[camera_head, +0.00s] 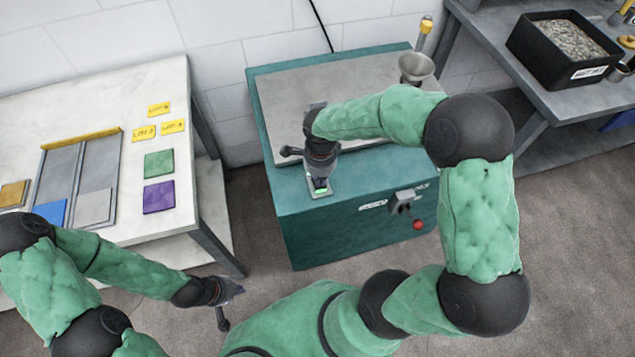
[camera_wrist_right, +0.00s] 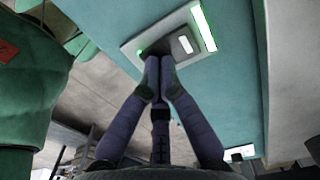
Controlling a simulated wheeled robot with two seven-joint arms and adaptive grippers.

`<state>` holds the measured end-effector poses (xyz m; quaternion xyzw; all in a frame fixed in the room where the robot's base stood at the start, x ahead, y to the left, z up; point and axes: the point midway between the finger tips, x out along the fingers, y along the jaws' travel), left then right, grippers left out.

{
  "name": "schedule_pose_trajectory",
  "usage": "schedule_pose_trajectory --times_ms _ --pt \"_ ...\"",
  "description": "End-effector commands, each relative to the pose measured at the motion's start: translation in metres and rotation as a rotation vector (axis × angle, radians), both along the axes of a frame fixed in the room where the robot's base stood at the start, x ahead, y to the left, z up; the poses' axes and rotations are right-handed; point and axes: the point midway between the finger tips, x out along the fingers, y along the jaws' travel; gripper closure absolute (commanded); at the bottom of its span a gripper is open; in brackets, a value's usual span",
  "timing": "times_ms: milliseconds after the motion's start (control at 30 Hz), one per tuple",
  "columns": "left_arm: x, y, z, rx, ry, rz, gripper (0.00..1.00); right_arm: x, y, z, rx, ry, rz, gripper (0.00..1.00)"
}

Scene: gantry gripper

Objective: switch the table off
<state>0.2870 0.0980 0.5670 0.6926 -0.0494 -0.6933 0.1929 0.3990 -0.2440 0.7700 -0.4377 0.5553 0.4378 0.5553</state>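The teal table (camera_head: 300,225) is a box-shaped cabinet with a grey top plate (camera_head: 350,80). A small pale switch plate (camera_head: 312,192) sits on its teal rim near the front left corner, with a green light showing. In the right wrist view the switch plate (camera_wrist_right: 135,47) has a lit green bar (camera_wrist_right: 203,28) and a small pale rocker (camera_wrist_right: 185,44). My right gripper (camera_head: 320,183) points down over the plate. Its fingertips (camera_wrist_right: 158,62) are together at the plate's edge, partly hiding it; contact is unclear. My left gripper (camera_head: 236,289) hangs away, left of the table.
A red button (camera_head: 418,225) and a grey socket box (camera_head: 402,201) are on the teal table's front. A white table (camera_head: 120,215) with coloured squares stands left. A grey bench (camera_head: 520,65) with a black gravel bin (camera_head: 530,52) stands right. A metal funnel (camera_head: 416,66) is at the back.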

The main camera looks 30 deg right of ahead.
Motion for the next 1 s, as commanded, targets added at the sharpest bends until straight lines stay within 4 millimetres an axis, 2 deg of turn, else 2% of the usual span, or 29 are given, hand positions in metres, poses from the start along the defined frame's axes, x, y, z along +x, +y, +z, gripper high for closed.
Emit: schedule_pose_trajectory --times_ms 600,1000 --pt "0.0 0.0 -0.005 0.0 0.0 0.0 1.0 0.0 0.0 -0.006 0.0 0.0 0.0 1.0" --pt "0.0 0.0 0.012 0.0 0.0 0.0 1.0 0.0 0.0 0.018 0.0 0.0 0.0 1.0"
